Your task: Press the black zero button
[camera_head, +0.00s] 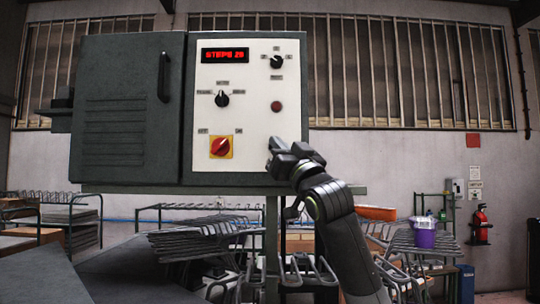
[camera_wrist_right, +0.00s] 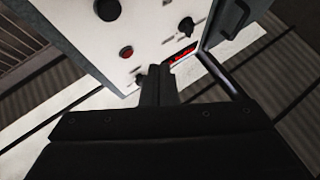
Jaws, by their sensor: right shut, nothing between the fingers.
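The white control panel (camera_head: 250,80) is on the front of a dark cabinet. A round black button (camera_wrist_right: 107,10) shows at the top of the right wrist view, beside a red round button (camera_wrist_right: 126,52); no label on it is readable. In the head view my right gripper covers the area below the red button (camera_head: 276,106), so the black button is hidden there. My right gripper (camera_head: 275,146) is shut and empty, its tip in front of the lower right of the panel. Its closed fingers (camera_wrist_right: 158,70) also show in the wrist view. I cannot tell whether they touch the panel. My left gripper is not in view.
The panel also bears a red display (camera_head: 225,55), a selector knob (camera_head: 222,98), an upper knob (camera_head: 276,62) and a red-yellow switch (camera_head: 221,147). A dark door (camera_head: 120,110) with a handle is to the left.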

